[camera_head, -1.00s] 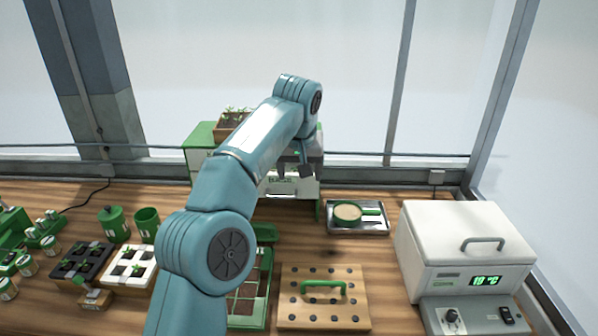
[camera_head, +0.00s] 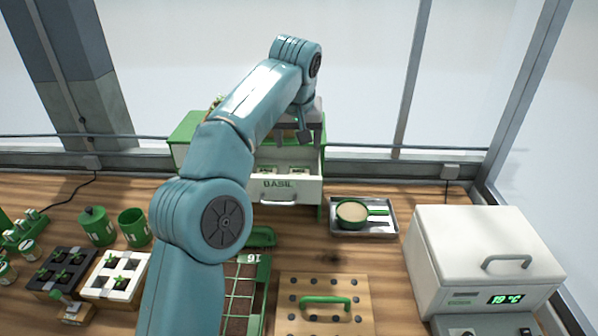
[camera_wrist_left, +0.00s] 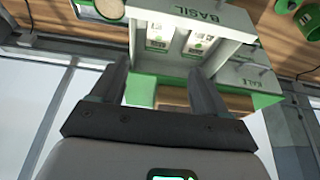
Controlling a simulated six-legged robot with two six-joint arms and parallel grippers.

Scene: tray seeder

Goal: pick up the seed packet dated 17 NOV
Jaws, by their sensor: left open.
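An open drawer labelled BASIL (camera_head: 310,187) sticks out of the green and white cabinet (camera_head: 187,130) at the back. It holds two upright-looking packets, a left one (camera_head: 268,170) and a right one (camera_head: 296,169). In the left wrist view the packets lie side by side, one (camera_wrist_left: 160,36) and another (camera_wrist_left: 198,44), inside the drawer. Their dates are too small to read. My left gripper (camera_head: 303,132) is above and behind the drawer opening. In the wrist view its open, empty jaws (camera_wrist_left: 160,88) are apart from the packets. My right gripper is out of view.
A closed drawer labelled KALE (camera_wrist_left: 250,72) is beside the open one. A metal tray (camera_head: 340,229) with a green-handled sieve (camera_head: 352,212) stands right of the cabinet. A white incubator box (camera_head: 480,235) is farther right. A drilled board (camera_head: 350,285) lies in front.

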